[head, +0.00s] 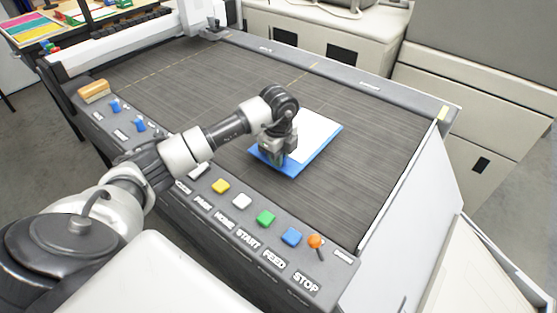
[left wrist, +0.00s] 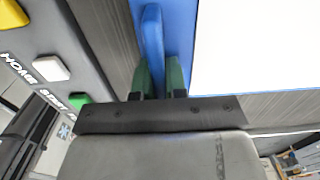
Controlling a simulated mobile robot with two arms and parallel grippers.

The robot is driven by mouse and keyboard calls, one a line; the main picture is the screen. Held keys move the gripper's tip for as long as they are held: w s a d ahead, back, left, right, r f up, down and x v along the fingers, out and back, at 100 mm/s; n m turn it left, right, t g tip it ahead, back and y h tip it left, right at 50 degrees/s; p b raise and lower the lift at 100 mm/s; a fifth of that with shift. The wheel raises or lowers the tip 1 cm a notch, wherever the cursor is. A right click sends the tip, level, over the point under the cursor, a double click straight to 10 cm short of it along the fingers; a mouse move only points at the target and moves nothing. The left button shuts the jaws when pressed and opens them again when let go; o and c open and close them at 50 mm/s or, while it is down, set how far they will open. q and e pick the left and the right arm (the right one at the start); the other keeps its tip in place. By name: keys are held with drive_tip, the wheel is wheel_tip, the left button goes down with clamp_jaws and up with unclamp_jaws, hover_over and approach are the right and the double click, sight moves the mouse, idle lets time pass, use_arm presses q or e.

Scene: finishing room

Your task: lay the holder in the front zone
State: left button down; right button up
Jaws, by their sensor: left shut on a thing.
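The holder (head: 297,170) is a flat blue board with a white sheet (head: 316,132) on it. In the head view it is over the dark slatted bed (head: 348,178), near the control strip. My left gripper (head: 277,160) is at its near left edge. In the left wrist view the blue holder (left wrist: 178,30) has a raised blue grip (left wrist: 152,45) between my left gripper's fingers (left wrist: 160,80), which are shut on it. I cannot tell whether the holder touches the bed. My right gripper is out of view.
A control strip along the near edge carries a yellow button (head: 221,186), a green button (head: 265,218), a blue button (head: 291,236) and an orange-knobbed lever (head: 315,241). A wood-topped block (head: 94,91) sits at its far left. The bed around the holder is clear.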

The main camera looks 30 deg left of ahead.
use_arm(q)
wheel_tip(320, 180, down, 2)
drive_tip(key=shift+f, duration=0.25)
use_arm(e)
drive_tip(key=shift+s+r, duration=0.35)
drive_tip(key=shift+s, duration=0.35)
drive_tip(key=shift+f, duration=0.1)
use_arm(q)
drive_tip(key=c, duration=1.2)
unclamp_jaws()
drive_tip(key=shift+f, duration=0.15)
drive_tip(key=shift+o, duration=0.2)
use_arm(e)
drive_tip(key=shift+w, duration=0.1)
use_arm(q)
drive_tip(key=shift+r, duration=0.3)
wheel_tip(320, 180, up, 12)
drive_tip(key=shift+f+b, duration=0.1)
drive_tip(key=shift+b, duration=1.05)
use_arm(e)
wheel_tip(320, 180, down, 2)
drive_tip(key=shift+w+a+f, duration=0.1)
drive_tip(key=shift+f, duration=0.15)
